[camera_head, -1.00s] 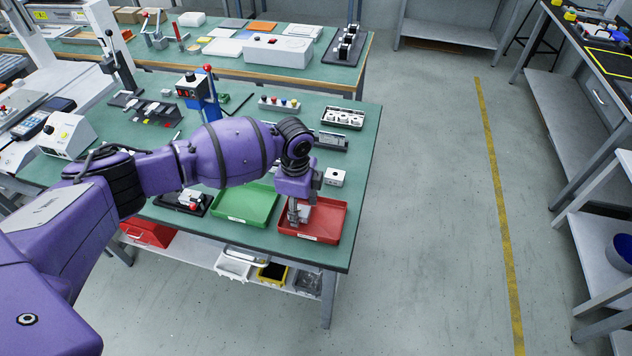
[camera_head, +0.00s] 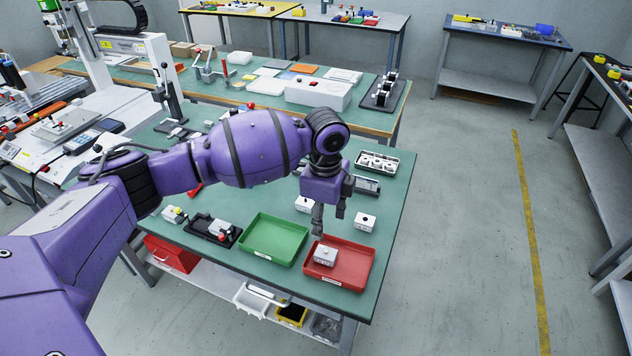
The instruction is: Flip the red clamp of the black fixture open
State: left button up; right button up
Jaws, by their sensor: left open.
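The black fixture (camera_head: 203,228) lies on the green table, left of the green tray. A grey block-like part sits on it, and a small red piece (camera_head: 222,236), apparently its clamp, shows at its right end. Whether the clamp is open or shut is too small to tell. My left gripper (camera_head: 329,217) points down above the back edge of the red tray, well right of the fixture. Its fingers are apart and empty. My right gripper is not in view.
A white block (camera_head: 325,255) lies in the red tray (camera_head: 349,275). The green tray (camera_head: 273,240) stands between that tray and the fixture. Other white blocks (camera_head: 364,221) stand behind the red tray. My left arm hides part of the table behind the fixture.

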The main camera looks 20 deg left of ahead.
aim_at(223, 236)
jog(key=u, duration=1.3)
